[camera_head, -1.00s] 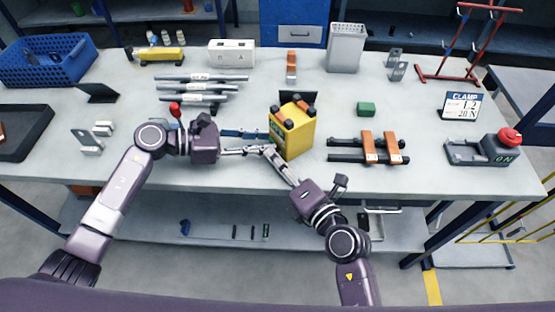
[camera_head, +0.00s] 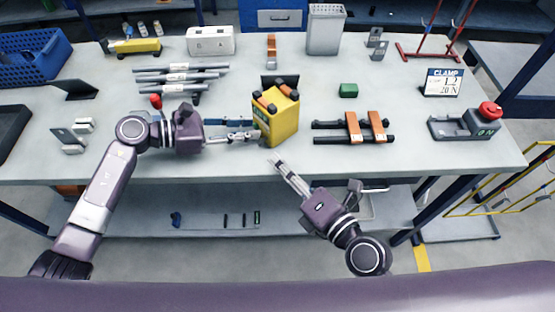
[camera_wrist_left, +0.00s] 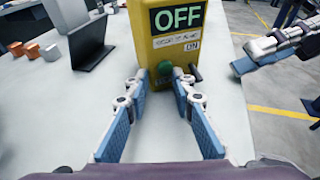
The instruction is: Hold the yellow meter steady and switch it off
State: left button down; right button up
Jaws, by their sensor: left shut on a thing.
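The yellow meter (camera_head: 276,122) stands upright near the front edge of the bench, with dark, orange-tipped pieces on top. In the left wrist view the meter (camera_wrist_left: 166,20) shows a display reading OFF (camera_wrist_left: 178,17) and a green knob (camera_wrist_left: 166,67) low on its face. My left gripper (camera_head: 257,135) is shut on the meter's lower front; its fingertips (camera_wrist_left: 160,75) lie either side of the knob, and their exact contact is unclear.
Two dark bars with orange clamps (camera_head: 354,127) lie right of the meter. A base with a red button (camera_head: 490,111) is at the far right. A small green block (camera_head: 348,90) and a CLAMP sign (camera_head: 442,82) stand behind. Grey rods (camera_head: 178,78) lie at the left.

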pick_arm(q)
jog(key=c, duration=1.6)
grip_release()
